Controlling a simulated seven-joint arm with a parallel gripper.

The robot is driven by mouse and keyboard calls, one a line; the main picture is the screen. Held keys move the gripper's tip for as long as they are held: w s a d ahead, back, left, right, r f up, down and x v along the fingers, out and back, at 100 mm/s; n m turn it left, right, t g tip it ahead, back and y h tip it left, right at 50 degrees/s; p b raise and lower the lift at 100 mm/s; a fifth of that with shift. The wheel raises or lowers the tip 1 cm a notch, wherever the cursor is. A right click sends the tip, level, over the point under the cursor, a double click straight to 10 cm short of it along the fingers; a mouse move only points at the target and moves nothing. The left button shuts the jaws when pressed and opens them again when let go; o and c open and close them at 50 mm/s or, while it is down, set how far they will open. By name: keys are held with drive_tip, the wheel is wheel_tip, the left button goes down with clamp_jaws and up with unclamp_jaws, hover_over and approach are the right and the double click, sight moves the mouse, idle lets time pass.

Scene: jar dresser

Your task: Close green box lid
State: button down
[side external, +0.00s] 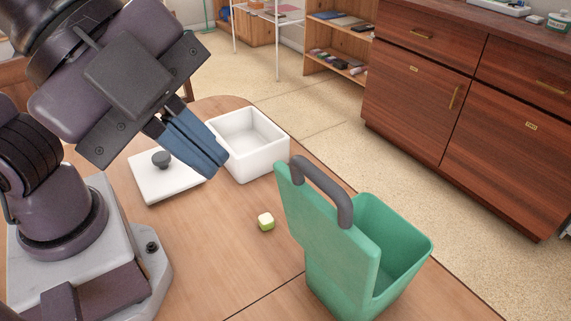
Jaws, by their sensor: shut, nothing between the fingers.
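The green box (404,243) stands at the table's right edge, with its hollow inside in view. Its green lid (327,232) stands upright along the box's near left side, so the box is open. A dark grey curved handle (335,188) sits on the lid's upper part. My gripper (217,167) is shut and empty. Its blue fingers point down and to the right, to the left of the green lid and apart from it in the picture.
A white open box (279,152) stands behind my fingers. A white lid with a grey knob (183,184) lies on the table to its left. Wooden cabinets (420,110) stand beyond the table.

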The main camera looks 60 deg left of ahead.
sight(288, 170)
drive_tip(key=shift+w+d+f, duration=0.3)
drive_tip(key=shift+w+f, duration=0.45)
drive_tip(key=shift+w, duration=0.35)
drive_tip(key=shift+w+d+f, duration=0.3)
drive_tip(key=shift+w+f, duration=0.4)
drive_tip(key=shift+w, duration=0.4)
drive_tip(key=shift+w+d+f, duration=0.3)
drive_tip(key=shift+w+f, duration=0.45)
drive_tip(key=shift+w, duration=0.35)
drive_tip(key=shift+w, duration=0.1)
